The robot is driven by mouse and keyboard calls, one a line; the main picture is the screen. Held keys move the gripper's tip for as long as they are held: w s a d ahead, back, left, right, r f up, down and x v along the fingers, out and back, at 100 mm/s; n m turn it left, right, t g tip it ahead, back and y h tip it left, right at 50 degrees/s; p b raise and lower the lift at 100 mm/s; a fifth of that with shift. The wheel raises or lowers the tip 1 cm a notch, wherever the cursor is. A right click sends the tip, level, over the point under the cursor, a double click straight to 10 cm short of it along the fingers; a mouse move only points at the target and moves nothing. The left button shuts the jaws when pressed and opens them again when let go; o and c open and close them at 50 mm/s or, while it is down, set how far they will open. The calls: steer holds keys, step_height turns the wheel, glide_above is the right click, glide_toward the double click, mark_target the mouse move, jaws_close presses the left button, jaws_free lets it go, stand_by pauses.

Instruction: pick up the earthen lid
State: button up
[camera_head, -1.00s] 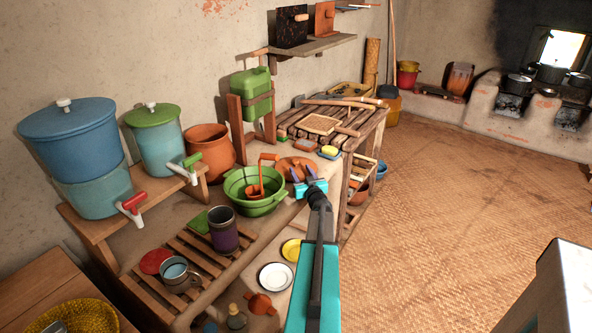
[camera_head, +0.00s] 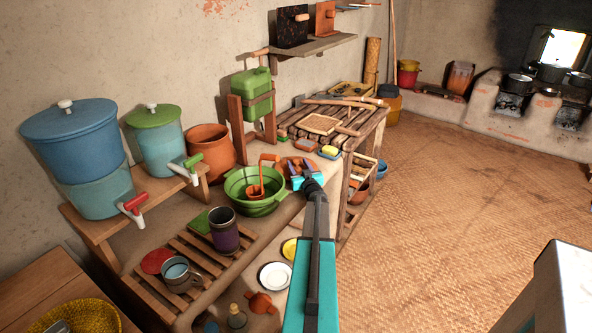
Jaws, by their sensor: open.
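The green basin (camera_head: 240,192) with an orange ladle (camera_head: 257,183) stands close left of my gripper. A blue dish with yellow soap (camera_head: 330,151) and a small brown block (camera_head: 305,145) lie behind. A clay pot (camera_head: 210,150) stands further left. The woven floor at right is clear.

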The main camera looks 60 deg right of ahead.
mark_target(298, 170)
jaws_close()
stand_by(0.3)
steer(key=shift+r, duration=0.2)
step_height(298, 170, up, 18)
steer(key=p, duration=0.2)
steer(key=shift+f, duration=0.15)
stand_by(0.7)
